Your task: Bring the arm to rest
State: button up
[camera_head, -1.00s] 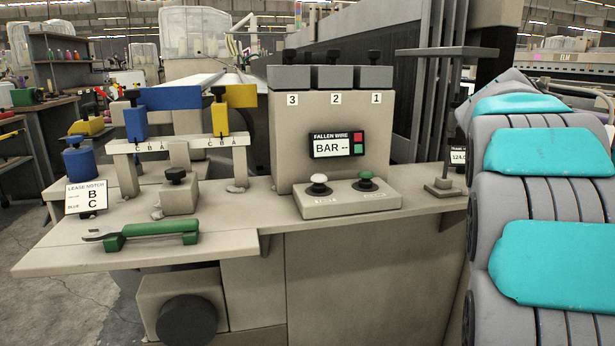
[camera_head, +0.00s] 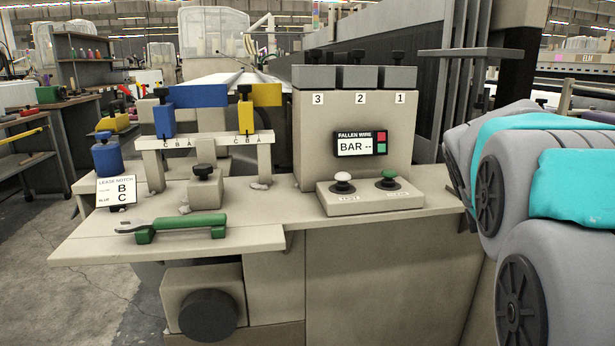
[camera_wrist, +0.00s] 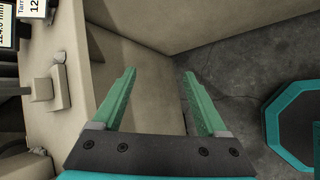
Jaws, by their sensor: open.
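My gripper (camera_wrist: 158,92) shows in the wrist view with its two green fingers apart and nothing between them. It hangs over the corner between the beige machine side (camera_wrist: 135,70) and the grey floor (camera_wrist: 235,70). My grey and teal arm (camera_head: 545,180) fills the right side of the head view. The gripper itself is outside the head view.
The loom bench (camera_head: 170,245) carries a green-handled wrench (camera_head: 180,225), a fallen wire display (camera_head: 360,144), a white button (camera_head: 343,183) and a green button (camera_head: 388,180). Yellow and blue blocks stand at the left. Free floor (camera_head: 85,290) lies at lower left.

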jog(key=s+a+f+m+g+y, duration=0.3)
jog(key=s+a+f+m, duration=0.4)
jog(key=s+a, duration=0.6)
jog(key=s+a+f+m+g+y, duration=0.3)
jog(key=s+a+f+m, duration=0.4)
jog(key=s+a+f, duration=0.4)
jog(key=s+a, duration=0.2)
jog(key=s, duration=0.1)
jog(key=shift+s+f+y, duration=0.4)
